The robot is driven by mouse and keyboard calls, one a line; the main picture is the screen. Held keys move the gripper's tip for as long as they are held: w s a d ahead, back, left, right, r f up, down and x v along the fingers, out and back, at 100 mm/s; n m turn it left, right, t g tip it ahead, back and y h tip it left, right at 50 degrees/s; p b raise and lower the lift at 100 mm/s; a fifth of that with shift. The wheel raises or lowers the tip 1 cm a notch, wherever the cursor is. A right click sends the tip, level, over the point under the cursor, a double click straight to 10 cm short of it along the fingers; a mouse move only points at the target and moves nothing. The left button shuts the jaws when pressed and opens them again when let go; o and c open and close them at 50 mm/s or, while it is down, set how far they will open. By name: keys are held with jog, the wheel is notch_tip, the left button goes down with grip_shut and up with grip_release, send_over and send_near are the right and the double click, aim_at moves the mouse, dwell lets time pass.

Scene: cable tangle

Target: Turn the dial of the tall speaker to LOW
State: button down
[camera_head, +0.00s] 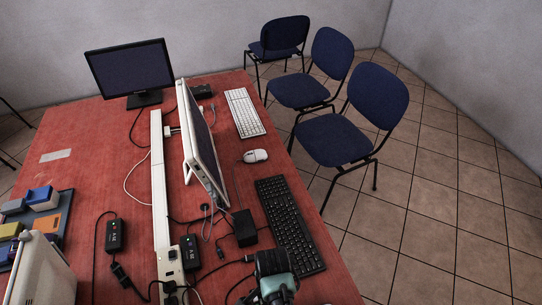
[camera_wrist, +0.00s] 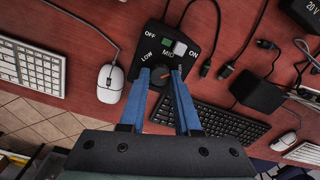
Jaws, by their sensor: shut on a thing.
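In the wrist view a black box (camera_wrist: 150,58) carries a dial (camera_wrist: 160,84) with the labels OFF, LOW, MID and ON around it. A green part and a white part sit on its top face near MID. My gripper (camera_wrist: 160,74) has its two blue fingers on either side of the dial, shut on it. An orange mark shows on the dial just below MID; the fingers partly hide the dial and its exact setting is hard to read. I cannot tell how tall the box is. In the head view my gripper (camera_head: 275,277) is at the bottom edge, and the dial does not show.
A white mouse (camera_wrist: 110,83) and white keyboard (camera_wrist: 33,66) lie left of the box in the wrist view. A black keyboard (camera_wrist: 228,125) lies to its lower right, with cables and a black block (camera_wrist: 258,94) beyond. A monitor (camera_head: 205,145) stands mid-table in the head view.

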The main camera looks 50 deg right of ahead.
jog(key=n+p, duration=0.1)
jog(key=n, duration=0.4)
jog(key=shift+n, duration=0.3)
jog(key=n+p, duration=0.1)
jog(key=n, duration=0.9)
jog(key=shift+n, duration=2.6)
jog(key=c, duration=0.6)
grip_release()
jog(key=shift+r, duration=0.1)
